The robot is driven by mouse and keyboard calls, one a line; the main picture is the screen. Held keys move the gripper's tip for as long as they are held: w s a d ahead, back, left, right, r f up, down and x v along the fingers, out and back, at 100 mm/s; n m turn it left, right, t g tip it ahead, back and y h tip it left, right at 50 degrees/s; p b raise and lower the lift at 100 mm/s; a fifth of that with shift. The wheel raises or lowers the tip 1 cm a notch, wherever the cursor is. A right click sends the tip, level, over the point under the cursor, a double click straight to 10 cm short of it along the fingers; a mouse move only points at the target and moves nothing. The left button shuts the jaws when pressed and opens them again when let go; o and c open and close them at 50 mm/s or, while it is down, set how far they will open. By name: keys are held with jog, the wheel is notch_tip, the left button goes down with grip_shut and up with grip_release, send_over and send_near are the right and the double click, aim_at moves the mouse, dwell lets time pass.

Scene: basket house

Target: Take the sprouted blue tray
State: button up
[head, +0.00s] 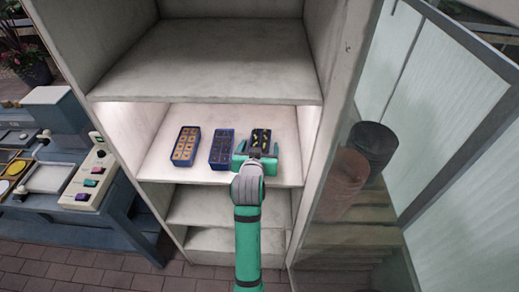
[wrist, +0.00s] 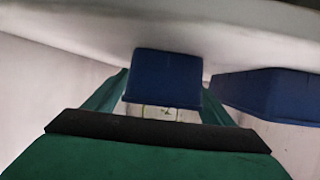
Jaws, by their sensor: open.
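The right tray (head: 261,137) is blue and dark, with small yellow-green sprouts in its cells. It stands on the lit middle shelf of the pale cabinet. My gripper (head: 256,156) is open at the near end of this tray, with a green finger on each side. In the wrist view a blue tray (wrist: 167,78) lies between the green fingers. I cannot tell whether the fingers touch it. The middle blue tray (head: 222,149) has dark cells, and the left blue tray (head: 186,146) has orange-brown cells. A neighbouring blue tray (wrist: 272,92) shows at the right in the wrist view.
The shelf board above (head: 190,75) overhangs the trays. The cabinet's right wall (head: 310,135) is close to my gripper. A bench with a control box (head: 90,180) stands left; dark and brown cylinders (head: 345,180) show behind glass at right.

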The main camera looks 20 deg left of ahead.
jog(key=c, duration=1.3)
jog(key=shift+r, duration=0.1)
